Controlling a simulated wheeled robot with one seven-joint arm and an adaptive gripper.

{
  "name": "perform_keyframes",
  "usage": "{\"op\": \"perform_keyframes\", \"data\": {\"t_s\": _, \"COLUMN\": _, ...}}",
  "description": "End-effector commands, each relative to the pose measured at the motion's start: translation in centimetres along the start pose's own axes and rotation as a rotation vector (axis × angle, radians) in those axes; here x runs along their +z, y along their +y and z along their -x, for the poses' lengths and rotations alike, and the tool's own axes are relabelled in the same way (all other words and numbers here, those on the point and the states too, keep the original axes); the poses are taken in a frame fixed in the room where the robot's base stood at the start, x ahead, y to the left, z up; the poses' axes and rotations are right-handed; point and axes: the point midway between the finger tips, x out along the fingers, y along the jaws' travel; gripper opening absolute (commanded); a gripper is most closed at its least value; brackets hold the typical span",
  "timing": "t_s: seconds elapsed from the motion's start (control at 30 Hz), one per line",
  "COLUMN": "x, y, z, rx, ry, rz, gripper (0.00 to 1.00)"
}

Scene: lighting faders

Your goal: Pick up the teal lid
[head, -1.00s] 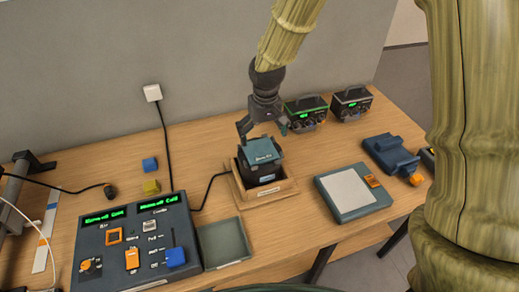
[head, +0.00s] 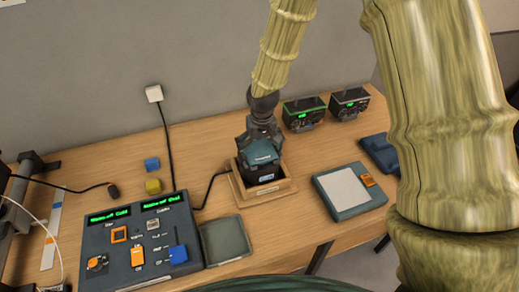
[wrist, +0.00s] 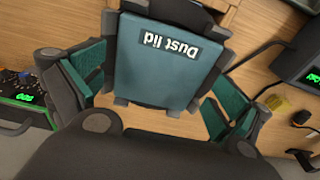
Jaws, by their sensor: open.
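The teal lid (wrist: 165,68), labelled "Dust lid", fills the top middle of the wrist view. In the head view the lid (head: 262,152) sits on a dark box inside a wooden tray (head: 236,187). My gripper (head: 262,138) is directly over the lid, pointing down. In the wrist view my gripper (wrist: 158,85) is open, with one teal-padded finger on either side of the lid. Wood shows between the lid and each finger, so they look apart there. The lid's underside and its fit on the box are hidden.
A control panel (head: 107,233) with faders and a shallow green-grey tray (head: 225,240) lie to the left. A pale-topped pad (head: 347,190) lies to the right. Two small meters (head: 305,113) stand behind.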

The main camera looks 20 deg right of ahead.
Motion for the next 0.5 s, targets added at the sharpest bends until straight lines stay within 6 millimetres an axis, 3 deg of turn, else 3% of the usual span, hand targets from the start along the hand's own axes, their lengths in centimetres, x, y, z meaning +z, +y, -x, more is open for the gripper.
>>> {"op": "perform_keyframes", "data": {"t_s": 0.3, "x": 0.01, "y": 0.02, "z": -0.26, "rx": 0.000, "ry": 0.000, "rz": 0.000, "gripper": 1.00}}
{"op": "perform_keyframes", "data": {"t_s": 0.5, "x": 0.01, "y": 0.02, "z": -0.25, "rx": 0.000, "ry": 0.000, "rz": 0.000, "gripper": 0.64}}
